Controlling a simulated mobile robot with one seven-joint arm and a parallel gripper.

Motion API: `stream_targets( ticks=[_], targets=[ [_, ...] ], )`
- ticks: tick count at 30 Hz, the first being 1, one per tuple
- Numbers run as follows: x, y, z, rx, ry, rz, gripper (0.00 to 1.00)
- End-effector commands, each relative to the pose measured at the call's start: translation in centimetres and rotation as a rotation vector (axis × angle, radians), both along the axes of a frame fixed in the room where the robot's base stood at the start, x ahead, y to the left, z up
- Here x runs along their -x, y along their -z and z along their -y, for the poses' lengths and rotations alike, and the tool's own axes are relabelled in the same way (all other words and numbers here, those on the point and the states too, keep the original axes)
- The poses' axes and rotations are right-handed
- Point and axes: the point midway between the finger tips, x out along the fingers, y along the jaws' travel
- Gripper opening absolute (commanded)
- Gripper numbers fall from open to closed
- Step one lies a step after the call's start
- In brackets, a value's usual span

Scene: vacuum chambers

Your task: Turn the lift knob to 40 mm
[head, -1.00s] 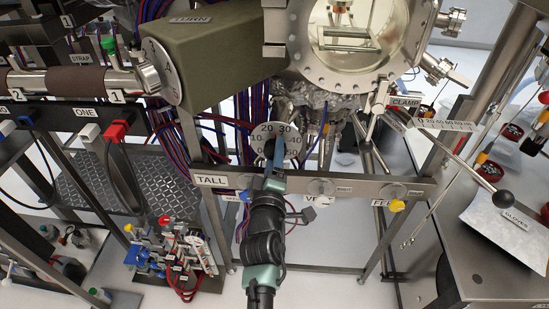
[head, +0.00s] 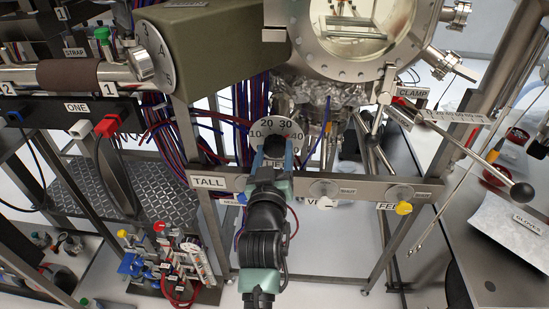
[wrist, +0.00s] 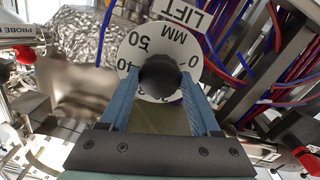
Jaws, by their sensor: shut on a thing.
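The lift dial (head: 264,124) is a round white plate with black numbers, 20 and 30 at its top, 10 at left and 40 at right. In the wrist view the dial (wrist: 132,58) shows MM, 50, 40 and 0, with a LIFT label (wrist: 184,14) beside it. The round black lift knob (wrist: 160,76) sits at its centre; it also shows in the head view (head: 274,147). My gripper (head: 274,154) is shut on the knob, one blue finger on each side. I see no pointer mark on the knob; the fingers and gripper body hide the lower dial numbers.
A metal rail with a TALL label (head: 209,182) and a yellow FEED knob (head: 403,208) runs just below the dial. Foil-wrapped parts (head: 318,92) and red and blue cables (head: 178,130) crowd the space behind. A black-ended rod (head: 521,193) juts out at right.

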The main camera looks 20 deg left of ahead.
Motion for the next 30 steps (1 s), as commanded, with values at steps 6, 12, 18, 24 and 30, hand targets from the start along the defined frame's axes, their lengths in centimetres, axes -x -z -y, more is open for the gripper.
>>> stream_targets(
  ticks=[6, 12, 18, 24, 30],
  targets=[
    [0.04, 0.3, -0.06, -0.171, -0.001, -0.05, 0.08],
    [0.04, 0.23, -0.07, -0.285, -0.001, -0.084, 0.08],
    [0.03, 0.19, -0.02, -0.354, 0.001, -0.105, 0.08],
    [0.02, 0.15, -0.03, -0.382, 0.001, -0.113, 0.08],
    [0.03, 0.14, -0.03, -0.385, 0.001, -0.115, 0.08]
  ],
)
